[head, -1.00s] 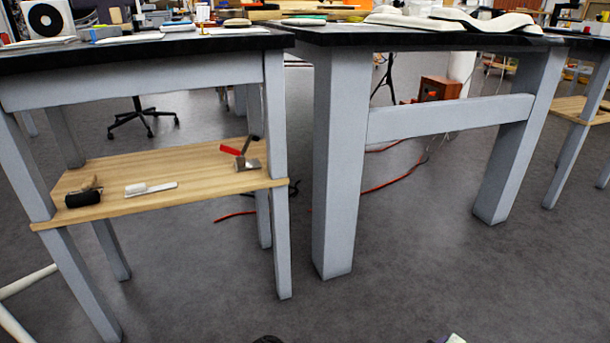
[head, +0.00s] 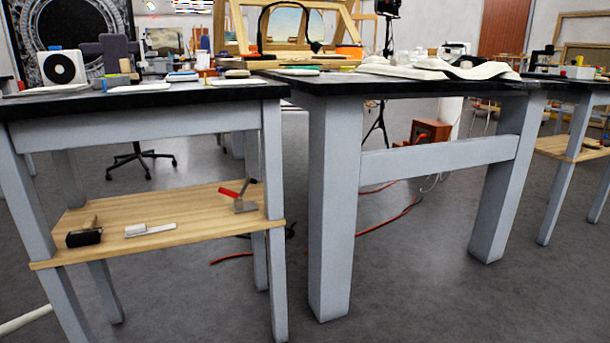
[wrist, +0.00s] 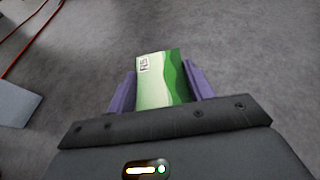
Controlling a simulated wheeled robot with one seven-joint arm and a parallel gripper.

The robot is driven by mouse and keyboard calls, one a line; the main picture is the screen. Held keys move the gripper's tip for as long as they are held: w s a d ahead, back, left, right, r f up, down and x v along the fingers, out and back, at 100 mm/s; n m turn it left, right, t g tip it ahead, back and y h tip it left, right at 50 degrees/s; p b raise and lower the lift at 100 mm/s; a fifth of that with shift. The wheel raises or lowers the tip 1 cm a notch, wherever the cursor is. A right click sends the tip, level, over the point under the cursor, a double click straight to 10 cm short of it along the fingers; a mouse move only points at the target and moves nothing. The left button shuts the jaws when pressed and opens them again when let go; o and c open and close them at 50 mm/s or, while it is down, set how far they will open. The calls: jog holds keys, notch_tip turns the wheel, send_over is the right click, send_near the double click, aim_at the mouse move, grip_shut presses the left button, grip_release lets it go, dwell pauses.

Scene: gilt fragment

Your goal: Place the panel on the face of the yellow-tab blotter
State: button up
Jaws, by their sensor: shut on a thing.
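The panel (wrist: 165,80) is a small flat piece with green and white wavy bands and a small printed label in one corner. My gripper (wrist: 160,68), with purple fingers, is shut on its side edges in the wrist view, above bare grey floor. My gripper is out of the head view. Several small flat pads lie on the dark tabletops in the head view, among them a blue-and-white one (head: 182,76), a tan-green one (head: 237,74) and a green-edged one (head: 297,71). I cannot tell which, if any, is the yellow-tab blotter.
Two dark-topped tables with grey legs stand ahead, the left one (head: 140,97) and the middle one (head: 420,88). A wooden shelf (head: 165,210) under the left table holds tools. A red cable (head: 400,213) lies on the floor. The near floor is open.

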jog(key=w+a+r+n+t+y+p, duration=0.25)
jog(key=w+a+r+p, duration=0.35)
jog(key=r+p, duration=0.45)
jog(key=w+a+r+n+t+y+p, duration=0.1)
jog(key=w+a+r+n+y+p, duration=0.3)
jog(key=a+r+p, duration=0.6)
jog(key=w+a+r+n+t+y+p, duration=0.1)
jog(key=w+a+r+n+y+p, duration=0.3)
jog(key=r+p, duration=0.65)
jog(key=s+r+p, duration=0.1)
jog(key=r+p, duration=1.8)
jog(key=s+r+p, duration=0.2)
jog(key=r+p, duration=1.7)
jog(key=shift+s+a+m, duration=0.3)
jog(key=shift+a+m, duration=0.05)
jog(key=s+f, duration=0.6)
jog(key=f, duration=0.5)
